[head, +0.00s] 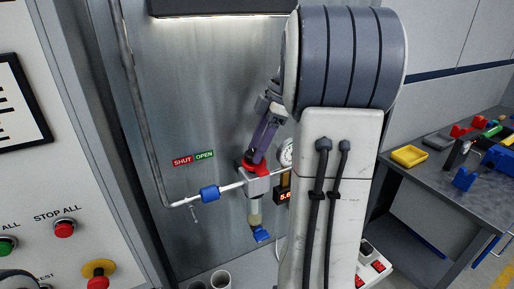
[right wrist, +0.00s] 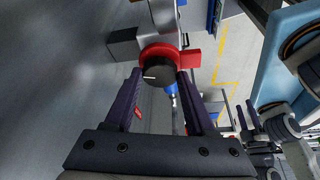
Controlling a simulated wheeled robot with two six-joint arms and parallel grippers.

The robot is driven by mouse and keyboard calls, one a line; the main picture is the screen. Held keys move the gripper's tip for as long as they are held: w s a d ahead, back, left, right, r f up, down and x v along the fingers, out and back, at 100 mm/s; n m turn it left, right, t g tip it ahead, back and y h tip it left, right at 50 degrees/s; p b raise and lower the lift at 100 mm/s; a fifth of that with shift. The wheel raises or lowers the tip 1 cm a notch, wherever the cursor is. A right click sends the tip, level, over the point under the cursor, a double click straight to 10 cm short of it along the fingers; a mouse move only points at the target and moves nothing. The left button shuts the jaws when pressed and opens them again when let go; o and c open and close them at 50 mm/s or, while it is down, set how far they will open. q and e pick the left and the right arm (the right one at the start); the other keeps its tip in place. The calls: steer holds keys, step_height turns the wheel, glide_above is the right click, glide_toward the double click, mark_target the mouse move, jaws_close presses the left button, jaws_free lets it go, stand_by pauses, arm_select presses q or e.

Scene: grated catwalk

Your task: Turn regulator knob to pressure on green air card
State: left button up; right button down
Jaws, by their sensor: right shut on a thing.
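The regulator knob (right wrist: 157,73) has a dark round face with a white mark, and a red ring sits behind it. In the head view the red part (head: 250,167) shows on the grey regulator body (head: 257,184) in the pipe line. My right gripper (head: 256,156) comes down from above, tilted, and is shut on the knob, one purple finger on each side. A round gauge (head: 286,154) and a digital readout (head: 285,196) starting "5.6" are partly hidden by my arm. I cannot make out a green air card. What looks like my left gripper (right wrist: 248,116) shows small in the right wrist view.
A blue valve piece (head: 209,193) sits on the pipe left of the regulator, under SHUT and OPEN labels (head: 193,158). A panel with stop buttons (head: 64,229) stands at the left. A workbench with a yellow tray (head: 408,156) is at the right.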

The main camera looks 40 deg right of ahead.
steer(key=shift+w+r+n+g, duration=0.15)
steer(key=shift+n+g, duration=0.35)
steer(key=shift+n, duration=0.8)
steer(key=shift+n, duration=0.3)
steer(key=shift+c, duration=1.1)
jaws_free()
